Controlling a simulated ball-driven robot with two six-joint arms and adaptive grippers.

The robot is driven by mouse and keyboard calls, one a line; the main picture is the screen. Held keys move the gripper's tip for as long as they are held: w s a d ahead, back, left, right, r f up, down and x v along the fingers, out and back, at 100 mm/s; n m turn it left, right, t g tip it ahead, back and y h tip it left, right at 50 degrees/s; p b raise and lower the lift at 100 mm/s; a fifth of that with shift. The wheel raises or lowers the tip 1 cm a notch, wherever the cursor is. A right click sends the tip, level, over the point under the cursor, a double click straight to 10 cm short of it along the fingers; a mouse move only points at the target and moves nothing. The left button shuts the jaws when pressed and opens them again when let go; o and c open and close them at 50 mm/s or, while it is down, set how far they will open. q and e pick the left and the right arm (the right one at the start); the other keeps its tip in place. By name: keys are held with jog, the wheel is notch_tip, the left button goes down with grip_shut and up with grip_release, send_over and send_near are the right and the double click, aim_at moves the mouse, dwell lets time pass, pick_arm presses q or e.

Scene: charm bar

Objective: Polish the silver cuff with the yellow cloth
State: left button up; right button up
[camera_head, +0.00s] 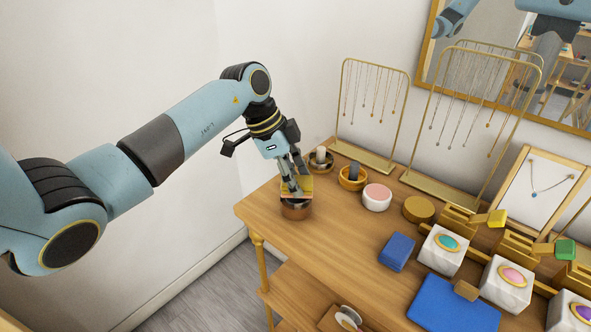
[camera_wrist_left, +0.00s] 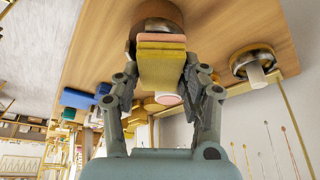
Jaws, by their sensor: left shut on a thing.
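My left gripper (camera_head: 294,188) is shut on a folded yellow cloth (camera_head: 302,187) near the table's left corner. In the left wrist view the cloth (camera_wrist_left: 162,66) sits between the fingers (camera_wrist_left: 162,88), with a pink-orange layer along its edge. A round brown stand (camera_head: 296,211) is right beneath the cloth, with a grey metal band, which looks like the silver cuff (camera_head: 297,203), at its top. The band also shows in the left wrist view (camera_wrist_left: 135,32), partly hidden by the cloth. The cloth is at the band; I cannot tell if they touch. My right gripper is not in view.
Close by stand a dark round dish (camera_head: 321,168), an orange dish (camera_head: 352,182) and a pink-topped white jar (camera_head: 376,198). Necklace racks (camera_head: 386,167) stand behind. Blue blocks and white boxes (camera_head: 443,252) fill the right. The wooden table (camera_head: 330,240) is clear in front.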

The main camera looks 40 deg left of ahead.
pick_arm(q)
jog(key=shift+s+d+p, duration=0.4)
jog(key=shift+s+d, duration=0.1)
jog(key=shift+s, duration=0.35)
jog(key=shift+f, duration=0.1)
jog(key=shift+w+a, duration=0.1)
jog(key=shift+w+a+b, duration=0.4)
jog(key=shift+w+b, duration=0.15)
jog(key=shift+w, duration=0.25)
jog(key=shift+w+a, duration=0.35)
jog(key=shift+w, duration=0.05)
